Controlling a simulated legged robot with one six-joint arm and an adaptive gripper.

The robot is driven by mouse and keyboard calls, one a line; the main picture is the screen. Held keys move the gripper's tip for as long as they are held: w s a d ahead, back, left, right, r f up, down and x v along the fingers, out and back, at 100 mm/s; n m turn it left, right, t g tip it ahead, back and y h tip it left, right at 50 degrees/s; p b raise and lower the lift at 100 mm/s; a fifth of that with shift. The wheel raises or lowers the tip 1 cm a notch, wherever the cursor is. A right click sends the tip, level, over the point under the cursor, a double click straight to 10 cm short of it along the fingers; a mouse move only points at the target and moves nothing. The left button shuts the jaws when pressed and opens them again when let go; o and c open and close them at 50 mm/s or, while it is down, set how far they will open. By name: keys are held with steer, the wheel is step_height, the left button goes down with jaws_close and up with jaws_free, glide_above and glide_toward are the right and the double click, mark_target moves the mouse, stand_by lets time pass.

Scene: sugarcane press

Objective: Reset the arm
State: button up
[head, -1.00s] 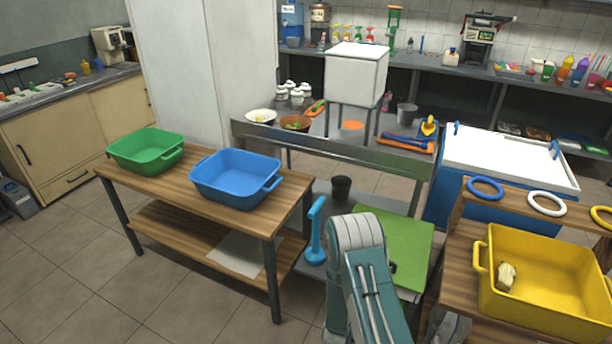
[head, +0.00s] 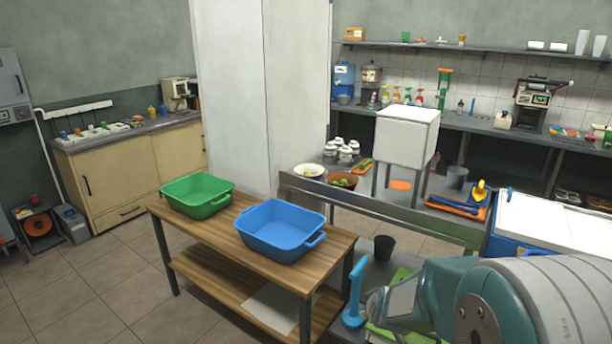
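My teal and grey arm (head: 540,300) fills the bottom right corner, large and close to the camera. Its links look folded back near my body. My gripper cannot be made out in this view, so its fingers and anything in them are unseen.
A wooden table (head: 190,232) in front holds a green tub (head: 197,194) and a blue tub (head: 280,230). A blue upright tool (head: 355,296) and a dark cup (head: 384,247) stand near my arm. A white box on legs (head: 406,140) stands behind. The tiled floor at left is clear.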

steer(key=s+a+r+m+g, duration=0.1)
steer(key=s+a+r+m, duration=0.1)
steer(key=s+r, duration=0.9)
steer(key=s+r+m+g, duration=0.1)
steer(key=s+r, duration=0.1)
steer(key=s, duration=0.6)
steer(key=s+d+r+m, duration=0.1)
steer(key=s+r+m, duration=0.1)
steer(key=s, duration=0.6)
steer(key=shift+s+d+r+m+g, duration=0.2)
steer(key=shift+r+m+g, duration=0.1)
steer(key=shift+r+g, duration=0.15)
